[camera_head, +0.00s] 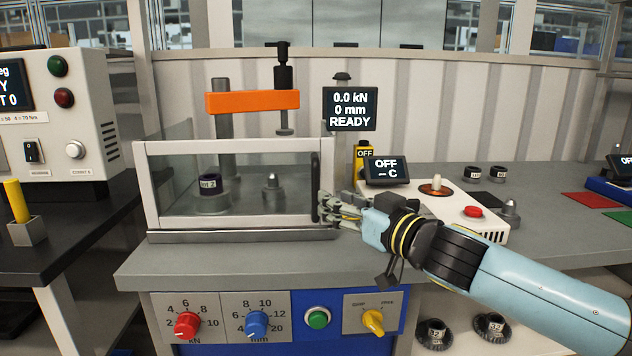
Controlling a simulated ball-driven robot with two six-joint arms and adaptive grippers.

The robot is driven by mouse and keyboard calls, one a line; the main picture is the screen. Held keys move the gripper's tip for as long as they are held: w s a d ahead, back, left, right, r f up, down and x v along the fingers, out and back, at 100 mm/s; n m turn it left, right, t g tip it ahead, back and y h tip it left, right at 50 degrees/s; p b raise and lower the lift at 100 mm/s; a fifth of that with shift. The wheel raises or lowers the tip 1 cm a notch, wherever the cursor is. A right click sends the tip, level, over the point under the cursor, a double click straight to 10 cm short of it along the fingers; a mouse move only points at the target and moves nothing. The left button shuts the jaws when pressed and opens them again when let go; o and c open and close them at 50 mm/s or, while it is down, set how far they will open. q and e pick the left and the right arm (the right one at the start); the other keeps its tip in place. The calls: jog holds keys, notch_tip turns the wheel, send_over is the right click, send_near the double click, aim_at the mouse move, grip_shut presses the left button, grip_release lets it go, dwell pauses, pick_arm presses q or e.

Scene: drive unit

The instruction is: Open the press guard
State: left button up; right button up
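The press guard (240,143) is a clear-panelled box with a pale frame on the bench in front of the press. It stands across the press's front, and its dark vertical handle (315,180) is at its right end. My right gripper (322,206) is at the lower part of the handle, its fingers beside or around it. I cannot tell whether the fingers are closed on it. The orange press arm (252,102) and black ram (284,80) rise above the guard. My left gripper is not in view.
A display reading READY (349,109) stands behind the guard. A heater unit with a red button (474,212) sits right of my gripper. Knobs (257,323) line the bench front. A grey tester (60,120) stands at left. Bench space at far right is partly clear.

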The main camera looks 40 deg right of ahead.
aim_at(315, 213)
jog(key=shift+w+r+p, duration=0.5)
jog(key=shift+w+p, duration=0.1)
jog(key=shift+w, duration=0.25)
jog(key=w, duration=0.1)
jog(key=w+b, duration=0.1)
jog(key=w, duration=0.1)
jog(key=w+f+b, duration=0.1)
jog(key=w, duration=0.1)
jog(key=shift+w+a, duration=0.15)
jog(key=shift+w, duration=0.05)
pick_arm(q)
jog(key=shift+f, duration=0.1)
pick_arm(e)
jog(key=shift+r, duration=0.1)
jog(key=shift+c, duration=0.2)
grip_shut()
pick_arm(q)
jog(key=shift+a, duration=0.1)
pick_arm(e)
jog(key=shift+a, duration=0.1)
